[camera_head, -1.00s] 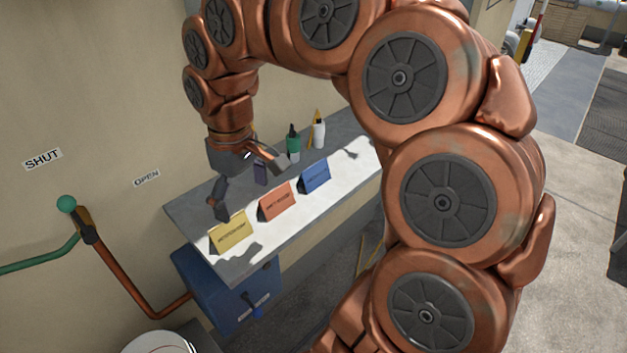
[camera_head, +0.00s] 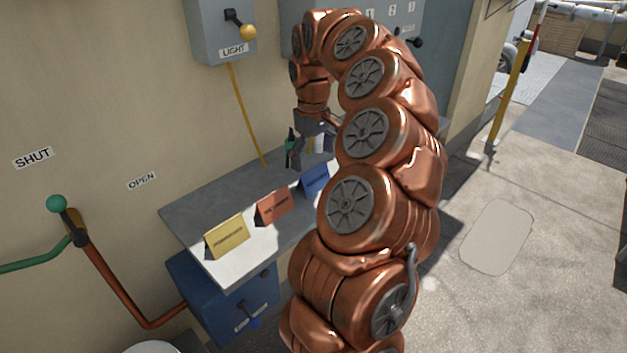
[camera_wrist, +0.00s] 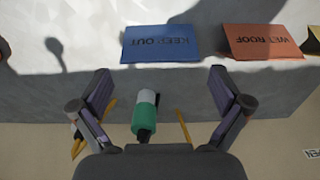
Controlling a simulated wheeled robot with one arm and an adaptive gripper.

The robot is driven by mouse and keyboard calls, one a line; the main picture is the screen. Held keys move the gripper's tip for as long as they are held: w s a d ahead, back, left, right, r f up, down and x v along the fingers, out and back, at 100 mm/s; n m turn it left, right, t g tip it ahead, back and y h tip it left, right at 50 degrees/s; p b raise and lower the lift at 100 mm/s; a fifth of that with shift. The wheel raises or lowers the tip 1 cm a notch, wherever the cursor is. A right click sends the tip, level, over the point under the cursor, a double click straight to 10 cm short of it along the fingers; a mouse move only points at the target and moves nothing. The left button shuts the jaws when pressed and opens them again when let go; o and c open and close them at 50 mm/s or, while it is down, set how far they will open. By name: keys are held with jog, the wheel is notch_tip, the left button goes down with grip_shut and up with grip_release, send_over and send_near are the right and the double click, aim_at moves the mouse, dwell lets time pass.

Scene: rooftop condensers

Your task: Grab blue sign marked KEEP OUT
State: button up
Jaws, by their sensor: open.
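The blue sign marked KEEP OUT (camera_wrist: 160,43) stands on the shelf and appears upside down in the wrist view. In the head view the blue sign (camera_head: 315,181) is partly hidden behind my arm. My gripper (camera_wrist: 160,82) is open and empty, with its two fingers spread to either side of the sign's lower edge in the wrist view. The sign lies beyond the fingertips, not between them. In the head view my gripper (camera_head: 312,140) hangs over the back of the shelf, behind the sign, and is partly hidden by my arm.
An orange WET ROOF sign (camera_wrist: 262,42) and a yellow sign (camera_head: 227,237) stand beside it on the grey shelf (camera_head: 195,205). A wall box labelled LIGHT (camera_head: 222,30) hangs above.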

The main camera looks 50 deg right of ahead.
aim_at(313, 176)
jog(key=shift+f+p, duration=0.7)
jog(key=shift+f, duration=2.3)
jog(key=c, duration=0.7)
